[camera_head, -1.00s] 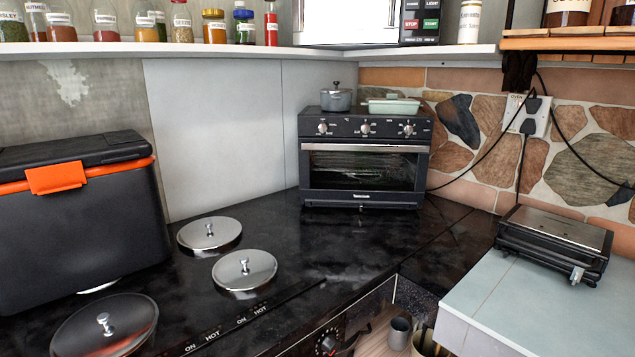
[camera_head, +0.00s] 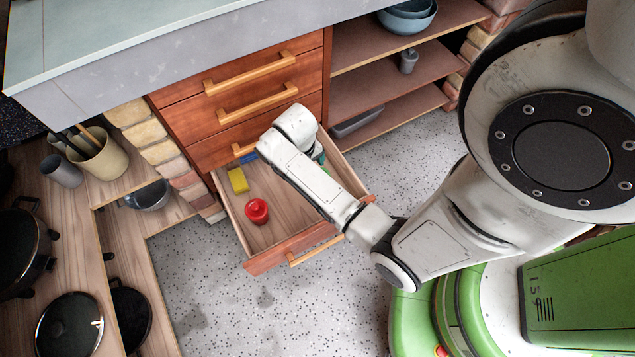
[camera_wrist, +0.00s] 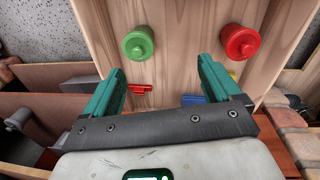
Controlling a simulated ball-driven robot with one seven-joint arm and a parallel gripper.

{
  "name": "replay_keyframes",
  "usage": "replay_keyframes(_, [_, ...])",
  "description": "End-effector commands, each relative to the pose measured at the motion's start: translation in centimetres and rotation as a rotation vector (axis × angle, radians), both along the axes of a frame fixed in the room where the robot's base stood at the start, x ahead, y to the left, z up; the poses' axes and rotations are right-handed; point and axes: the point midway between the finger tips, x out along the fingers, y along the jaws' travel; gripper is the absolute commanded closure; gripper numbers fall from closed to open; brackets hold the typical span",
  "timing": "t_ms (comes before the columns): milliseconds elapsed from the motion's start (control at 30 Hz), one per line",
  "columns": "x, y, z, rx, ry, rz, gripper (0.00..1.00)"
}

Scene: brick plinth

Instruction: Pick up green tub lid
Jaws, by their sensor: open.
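The green round tub lid (camera_wrist: 137,43) lies in the open wooden drawer, at the upper left of the wrist view. Whether a tub is under it, I cannot tell. My gripper (camera_wrist: 162,70) is open, with its teal fingers apart and nothing between them. The lid is beyond the fingertips, nearer the left finger, and appears apart from them. A bit of green shows beside the arm there, too covered to identify.
A red tub (camera_head: 257,211), also in the wrist view (camera_wrist: 240,42), shares the drawer with a yellow block (camera_head: 238,180) and blue item (camera_head: 248,158). A small red piece (camera_wrist: 140,89) lies there too. Shelves (camera_head: 395,70) stand right of the drawers; speckled floor is clear in front.

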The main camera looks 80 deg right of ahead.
Motion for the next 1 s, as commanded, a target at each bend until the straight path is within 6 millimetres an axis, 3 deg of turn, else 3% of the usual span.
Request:
replay_keyframes(33, [-0.4,-2.0,-2.7,-0.002,0.009,-0.064,0.04])
replay_keyframes(233, [-1.8,-5.9,-5.7,-0.007,0.03,-0.194,0.0])
replay_keyframes(600, [-2.5,-6.6,-10.4,-0.006,0.036,-0.209,0.0])
replay_keyframes(867, [-2.5,-6.9,-12.4,-0.007,0.035,-0.21,0.0])
replay_keyframes(1000, [-2.4,-7.3,-14.6,-0.007,0.035,-0.209,0.0])
